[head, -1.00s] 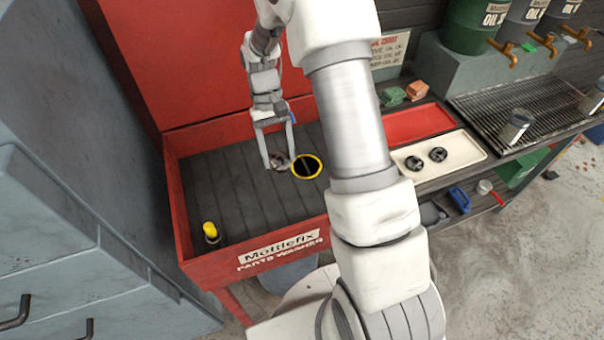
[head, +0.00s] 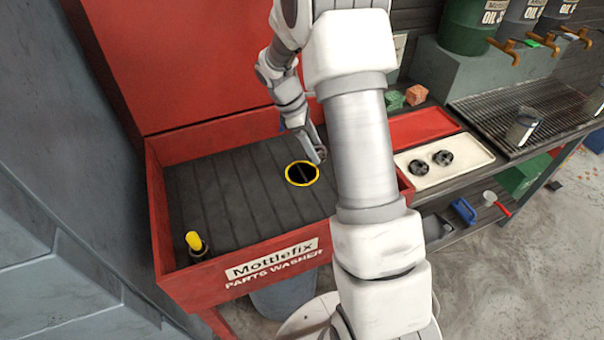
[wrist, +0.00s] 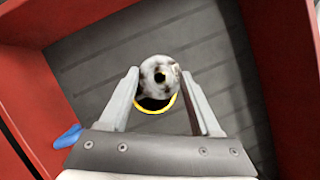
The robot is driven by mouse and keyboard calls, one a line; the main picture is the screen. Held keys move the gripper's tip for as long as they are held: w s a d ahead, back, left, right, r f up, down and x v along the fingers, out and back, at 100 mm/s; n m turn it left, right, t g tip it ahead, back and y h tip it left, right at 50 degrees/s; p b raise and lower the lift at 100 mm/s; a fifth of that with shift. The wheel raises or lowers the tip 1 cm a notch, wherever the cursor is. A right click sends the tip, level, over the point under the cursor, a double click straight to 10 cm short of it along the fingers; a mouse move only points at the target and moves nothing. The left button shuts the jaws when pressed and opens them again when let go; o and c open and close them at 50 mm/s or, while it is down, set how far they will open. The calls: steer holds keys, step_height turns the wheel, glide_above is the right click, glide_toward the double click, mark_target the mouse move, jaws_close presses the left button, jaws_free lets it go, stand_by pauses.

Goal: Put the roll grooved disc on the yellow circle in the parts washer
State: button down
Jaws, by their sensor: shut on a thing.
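The disc (wrist: 160,77), mottled grey and white with a small central hole, is held between the fingers of my gripper (wrist: 160,75) in the wrist view. The yellow circle (head: 302,186) is a ring around a dark opening on the floor of the red parts washer (head: 158,225). In the wrist view the disc overlaps the far part of the yellow circle (wrist: 172,106); the height between them is unclear. In the head view my gripper (head: 319,153) is just beyond and right of the ring, partly behind my arm, and the disc is mostly hidden.
A yellow-tipped nozzle (head: 195,242) stands at the washer's front left.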

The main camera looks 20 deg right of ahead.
steer(key=w+d+r+n+t, duration=0.2)
steer(key=d+r+n+t, duration=0.1)
steer(key=d+n, duration=0.45)
steer(key=n+t+b, duration=0.1)
steer(key=n+b, duration=0.2)
steer(key=b, duration=0.1)
glide_above(304, 171)
steer(key=a, duration=0.1)
steer(key=shift+m, duration=0.25)
steer(key=f, duration=0.6)
steer(key=shift+s+a+f, duration=0.2)
steer(key=shift+s+f, duration=0.1)
steer(key=shift+f+b, duration=0.7)
steer(key=shift+f, duration=1.2)
steer(key=shift+f, duration=0.2)
steer(key=shift+c, duration=0.5)
jaws_free()
steer(key=shift+r, duration=0.15)
